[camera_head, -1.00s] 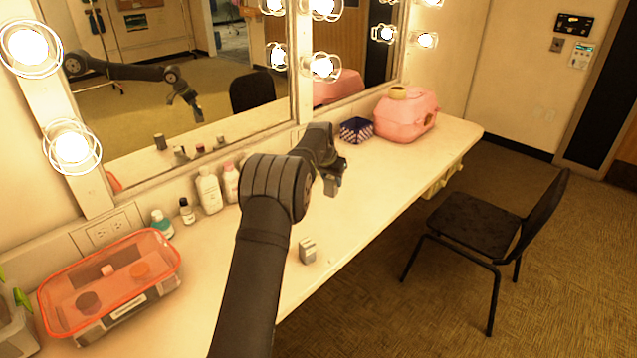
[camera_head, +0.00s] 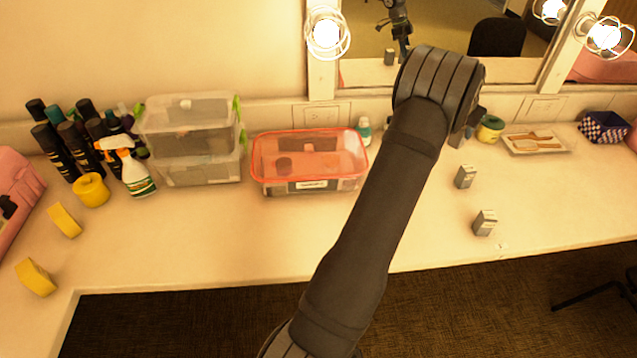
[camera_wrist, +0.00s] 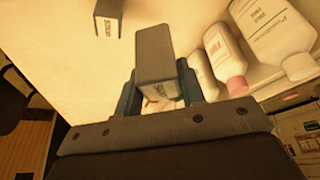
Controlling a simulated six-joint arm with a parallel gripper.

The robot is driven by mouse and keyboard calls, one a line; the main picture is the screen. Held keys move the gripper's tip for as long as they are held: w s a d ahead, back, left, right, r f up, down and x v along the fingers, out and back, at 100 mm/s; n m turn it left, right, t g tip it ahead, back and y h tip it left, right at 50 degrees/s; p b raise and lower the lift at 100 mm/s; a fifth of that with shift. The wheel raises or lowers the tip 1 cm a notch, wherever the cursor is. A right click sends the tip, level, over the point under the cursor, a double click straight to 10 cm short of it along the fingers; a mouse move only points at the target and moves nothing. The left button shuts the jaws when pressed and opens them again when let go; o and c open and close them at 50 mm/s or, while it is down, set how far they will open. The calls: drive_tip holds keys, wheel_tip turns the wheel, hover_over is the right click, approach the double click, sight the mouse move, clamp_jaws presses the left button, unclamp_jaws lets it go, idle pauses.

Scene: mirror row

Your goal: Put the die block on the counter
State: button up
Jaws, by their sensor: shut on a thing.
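In the wrist view my gripper (camera_wrist: 158,85) is shut on a grey block (camera_wrist: 155,50) with a small printed label. The block stands out past the fingertips. A second grey labelled block (camera_wrist: 108,20) is beyond it, cut by the top edge. In the head view my forearm hides most of my gripper. One grey block (camera_head: 484,223) stands on the counter (camera_head: 420,240) near its front edge. Another grey block (camera_head: 465,177) shows behind it, below my wrist; I cannot tell from this view whether it is the held one. No pips are readable.
A red-lidded box (camera_head: 310,165), stacked clear bins (camera_head: 190,140), a spray bottle (camera_head: 135,172) and yellow sponges (camera_head: 64,221) occupy the left. Lotion bottles (camera_wrist: 280,40) stand close to my gripper. A tray (camera_head: 537,143) lies at the back right. Counter front right is clear.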

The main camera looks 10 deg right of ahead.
drive_tip(key=w+a+n+t+y, duration=0.1)
drive_tip(key=w+a+n, duration=0.2)
drive_tip(key=a, duration=1.7)
drive_tip(key=w+a+n+t+y, duration=0.1)
drive_tip(key=w+a+n, duration=0.3)
drive_tip(key=a, duration=1.6)
drive_tip(key=s+a+n+y, duration=0.3)
drive_tip(key=s+a, duration=0.5)
drive_tip(key=a, duration=0.9)
drive_tip(key=s+a+n+g, duration=0.1)
drive_tip(key=s+a+n, duration=0.6)
drive_tip(key=a, duration=1)
drive_tip(key=s+a+n+y, duration=0.25)
drive_tip(key=s+a, duration=0.75)
drive_tip(key=a, duration=0.7)
drive_tip(key=shift+n+h, duration=0.25)
drive_tip(key=shift+h, duration=0.1)
drive_tip(key=shift+s+a+f, duration=0.65)
drive_tip(key=shift+a+f, duration=1.15)
drive_tip(key=shift+f, duration=0.15)
drive_tip(key=shift+s+a+f, duration=0.7)
drive_tip(key=shift+a+f, duration=1.1)
drive_tip(key=shift+f, duration=0.15)
drive_tip(key=shift+s+a+f, duration=0.65)
drive_tip(key=shift+a+f, duration=1.15)
drive_tip(key=shift+f, duration=0.15)
drive_tip(key=shift+f, duration=0.1)
drive_tip(key=o, duration=1.1)
